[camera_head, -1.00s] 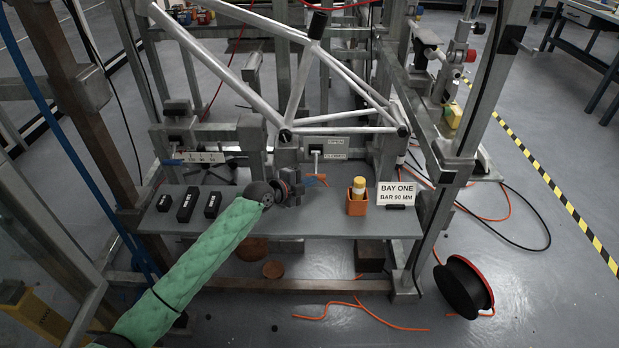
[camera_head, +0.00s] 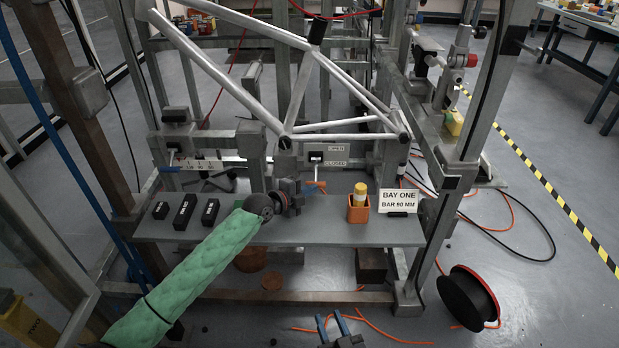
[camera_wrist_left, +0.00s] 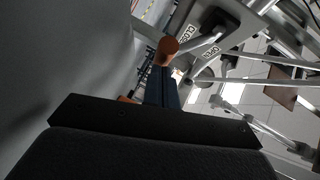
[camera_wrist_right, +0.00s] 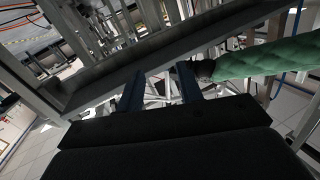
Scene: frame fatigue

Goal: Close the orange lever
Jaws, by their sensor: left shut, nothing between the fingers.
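The orange lever (camera_head: 318,185) shows in the head view above the shelf, below a plate marked OPEN and CLOSED (camera_head: 335,162). In the left wrist view its rounded orange end (camera_wrist_left: 168,47) is just beyond my fingertips, with a pale stem behind it. My left gripper (camera_head: 302,197) is shut and empty, just left of the lever. I cannot tell whether it touches the lever. In the left wrist view its blue fingers (camera_wrist_left: 162,85) are together. My right gripper (camera_head: 333,322) is at the bottom of the head view, open and empty, in front of and below the shelf.
On the grey shelf (camera_head: 290,232) are several black blocks (camera_head: 185,211), an orange holder (camera_head: 358,210) with a yellow-capped item, and a BAY ONE sign (camera_head: 398,200). A silver tube frame (camera_head: 290,100) stands above. A black cable reel (camera_head: 468,297) lies on the floor at right.

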